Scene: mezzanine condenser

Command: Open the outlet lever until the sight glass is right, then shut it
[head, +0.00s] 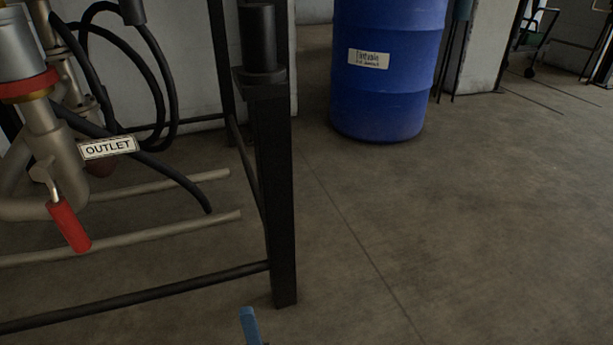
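The outlet lever (69,225) has a red grip and sits at the left of the head view. It hangs downward and slants slightly right from a metal valve on a pipe. A white label reading OUTLET (108,148) is just above and right of it. A metal cylinder with a red and gold collar (28,87) stands above the valve at the left edge. I cannot make out a liquid level in any sight glass.
A black metal frame (275,200) has a post right of the lever and a low rail in front. Black hoses (165,80) hang behind. A blue drum (385,105) stands at the back. A blue handle-like piece (250,325) shows at the bottom edge. The right floor is clear.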

